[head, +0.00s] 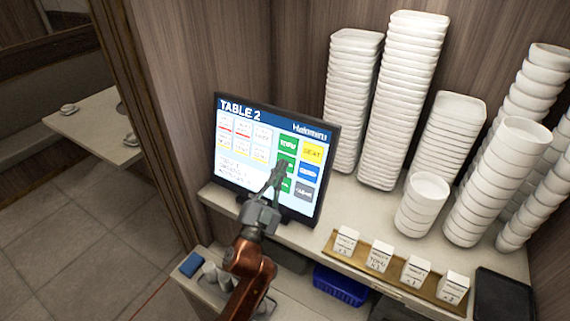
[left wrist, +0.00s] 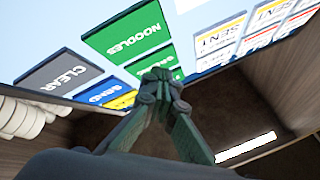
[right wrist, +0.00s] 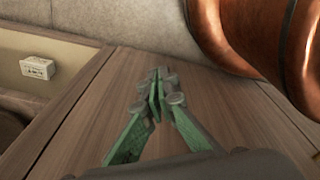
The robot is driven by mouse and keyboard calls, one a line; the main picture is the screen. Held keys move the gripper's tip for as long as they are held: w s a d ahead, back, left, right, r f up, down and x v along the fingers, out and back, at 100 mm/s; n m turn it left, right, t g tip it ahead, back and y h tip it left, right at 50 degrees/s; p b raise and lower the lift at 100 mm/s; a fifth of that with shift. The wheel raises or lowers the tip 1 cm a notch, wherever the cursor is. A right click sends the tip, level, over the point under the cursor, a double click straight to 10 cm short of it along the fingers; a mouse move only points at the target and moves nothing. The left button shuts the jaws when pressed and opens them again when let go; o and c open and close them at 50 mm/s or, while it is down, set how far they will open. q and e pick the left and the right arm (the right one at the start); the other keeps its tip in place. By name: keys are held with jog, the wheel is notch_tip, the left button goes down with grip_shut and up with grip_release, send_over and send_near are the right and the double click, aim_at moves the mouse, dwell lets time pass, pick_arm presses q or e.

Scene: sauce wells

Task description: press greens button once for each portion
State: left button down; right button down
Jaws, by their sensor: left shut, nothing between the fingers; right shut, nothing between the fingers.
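The touch screen (head: 235,140) stands on the counter, headed "TABLE 2". Its right side has a column of green buttons with yellow, blue and grey ones beside it. My left gripper (head: 279,168) is shut and empty, its tips over the middle green button (head: 285,160) and partly covering it. In the left wrist view the screen is upside down. The tips (left wrist: 161,78) lie over a green button whose label I cannot read, beside the green "NOODLES" button (left wrist: 130,38). I cannot tell whether they touch the glass. My right gripper (right wrist: 158,90) is shut and empty, away from the screen.
Tall stacks of white bowls (head: 405,90) stand right of the screen. A wooden tray (head: 365,262) with several small labelled white blocks lies at the counter's front. A blue basket (head: 341,286) sits below. A dark tray (head: 503,298) is at the right.

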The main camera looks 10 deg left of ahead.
pick_arm(q)
jog(key=shift+s+a, duration=0.1)
jog(key=shift+s, duration=0.05)
jog(key=shift+s+a+r+p, duration=0.25)
jog(key=shift+s+p, duration=0.25)
jog(key=shift+s, duration=0.1)
jog(key=shift+s+a+r+p, duration=0.3)
jog(key=shift+s+p, duration=0.1)
jog(key=shift+s, duration=0.35)
jog(key=shift+s+a+r+p, duration=0.15)
jog(key=shift+s+a+p, duration=0.25)
jog(key=shift+s, duration=0.3)
jog(key=shift+s+a+r+p, duration=0.25)
jog(key=shift+s+p, duration=0.2)
jog(key=shift+s, duration=0.3)
dwell(0.5)
